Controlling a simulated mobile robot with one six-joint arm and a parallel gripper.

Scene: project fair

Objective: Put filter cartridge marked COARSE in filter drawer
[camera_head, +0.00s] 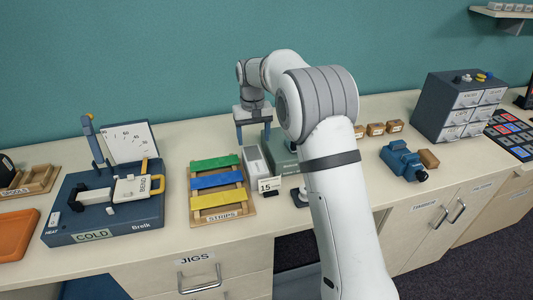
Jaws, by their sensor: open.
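My gripper (253,138) points down, open, above a grey-green unit (283,158) at the middle of the bench. A pale grey, tray-like part (256,163) lies at the unit's left, below the gripper. I cannot tell whether this part is the filter drawer. Small brown labelled blocks stand in a row right of my arm, among them a middle block (376,129) and a right block (394,126). Their labels are too small to read, so I cannot pick out the cartridge marked COARSE. My arm hides part of the unit and the bench behind it.
A wooden STRIPS rack (222,217) with green, blue and yellow strips stands left of the unit. Further left is a dark blue COLD device (105,215). A blue motor-like part (403,161) and a grey drawer cabinet (458,105) are at the right.

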